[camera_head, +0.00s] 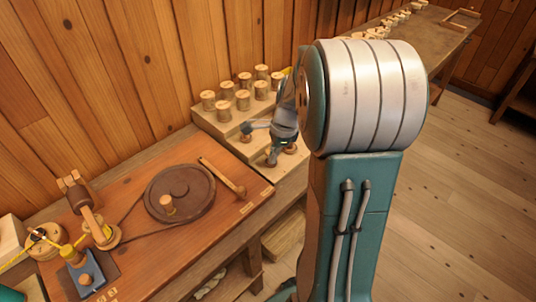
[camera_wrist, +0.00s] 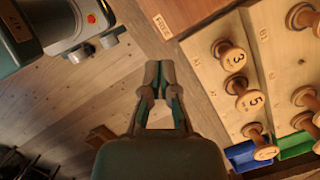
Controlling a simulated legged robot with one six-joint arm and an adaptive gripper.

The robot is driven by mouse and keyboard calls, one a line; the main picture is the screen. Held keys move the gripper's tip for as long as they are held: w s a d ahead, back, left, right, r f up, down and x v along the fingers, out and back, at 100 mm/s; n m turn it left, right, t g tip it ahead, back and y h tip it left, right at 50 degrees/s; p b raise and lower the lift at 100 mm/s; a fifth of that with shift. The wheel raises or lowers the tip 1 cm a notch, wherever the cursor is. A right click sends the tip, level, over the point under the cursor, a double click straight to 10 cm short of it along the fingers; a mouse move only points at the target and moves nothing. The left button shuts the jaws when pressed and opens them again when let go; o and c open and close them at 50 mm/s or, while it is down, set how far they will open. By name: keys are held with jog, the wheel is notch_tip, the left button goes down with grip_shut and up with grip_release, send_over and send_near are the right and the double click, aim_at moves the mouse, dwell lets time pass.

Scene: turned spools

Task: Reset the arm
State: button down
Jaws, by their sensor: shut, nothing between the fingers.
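My gripper (camera_head: 272,157) hangs down at the front of the pale stepped spool board (camera_head: 212,122) in the head view. Its upper part is partly hidden behind my large arm link. In the wrist view my gripper (camera_wrist: 160,68) has its two fingers together with nothing between them. It points over the wooden floor and bench edge, to the left of the numbered spools. No spool is held.
Wooden spools (camera_head: 243,100) stand in rows on the board; spools marked 3 (camera_wrist: 231,54) and 5 (camera_wrist: 248,98) show in the wrist view. A blue bin (camera_wrist: 240,155) and green bin (camera_wrist: 295,145) are nearby. A bench with a dark wheel (camera_head: 180,192) is left.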

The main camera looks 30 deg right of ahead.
jog(key=s+a+r+n+t+h, duration=0.1)
jog(key=s+a+r+n+t, duration=0.1)
jog(key=s+a+r+n, duration=0.4)
jog(key=s+a+r+n+t+h, duration=0.1)
jog(key=s+a+r+n, duration=0.6)
jog(key=n, duration=0.8)
jog(key=shift+s+a+r+n+t+h, duration=0.3)
jog(key=shift+s+a+t, duration=0.75)
jog(key=shift+a, duration=1.2)
jog(key=shift+s, duration=0.15)
